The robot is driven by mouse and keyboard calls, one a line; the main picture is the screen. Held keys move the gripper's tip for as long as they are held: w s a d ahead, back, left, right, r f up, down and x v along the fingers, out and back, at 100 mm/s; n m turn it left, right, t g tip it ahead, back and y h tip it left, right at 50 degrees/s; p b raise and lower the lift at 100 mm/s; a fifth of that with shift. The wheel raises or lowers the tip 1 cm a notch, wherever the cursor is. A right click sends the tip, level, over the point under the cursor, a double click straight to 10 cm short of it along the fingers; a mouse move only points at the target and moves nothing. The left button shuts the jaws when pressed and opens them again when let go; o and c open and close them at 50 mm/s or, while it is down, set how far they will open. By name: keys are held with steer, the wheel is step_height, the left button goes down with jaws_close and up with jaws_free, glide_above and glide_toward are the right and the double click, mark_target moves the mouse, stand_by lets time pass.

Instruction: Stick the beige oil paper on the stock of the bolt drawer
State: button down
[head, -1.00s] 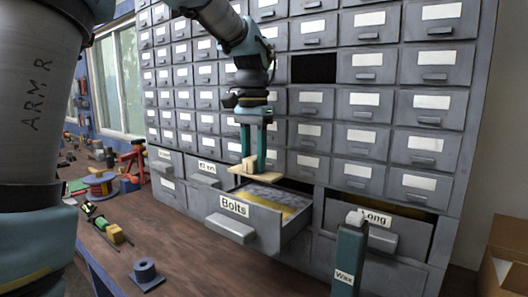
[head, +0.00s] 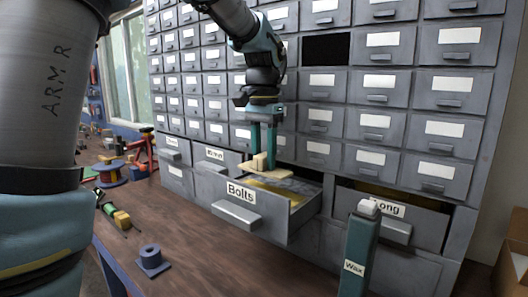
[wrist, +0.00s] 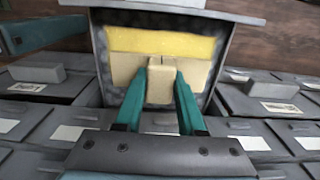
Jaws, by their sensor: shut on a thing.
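My gripper (head: 262,158) is shut on a small beige block that stands on a flat beige sheet, the beige oil paper (head: 244,170). In the wrist view the oil paper (wrist: 125,68) spreads to both sides of the block between my fingertips (wrist: 161,75). The bolt drawer (head: 230,206), labelled "Bolts", is pulled open under my gripper. Its grey, lumpy stock (wrist: 103,48) shows around the paper in the wrist view, with a yellow strip (wrist: 160,42) along one side. I cannot tell whether the paper touches the stock.
The grey drawer cabinet (head: 320,120) rises behind. The "Long" drawer (head: 402,222) is open at the right, with a teal "Wax" stick (head: 357,250) in front.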

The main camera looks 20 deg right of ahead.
mark_target(264, 155)
steer(key=shift+f+b, duration=1.15)
steer(key=shift+f, duration=1.35)
steer(key=shift+f, duration=0.15)
steer(key=shift+c, duration=2.1)
jaws_free()
step_height(264, 155, up, 11)
steer(key=shift+f+b, duration=0.1)
steer(key=shift+b, duration=0.85)
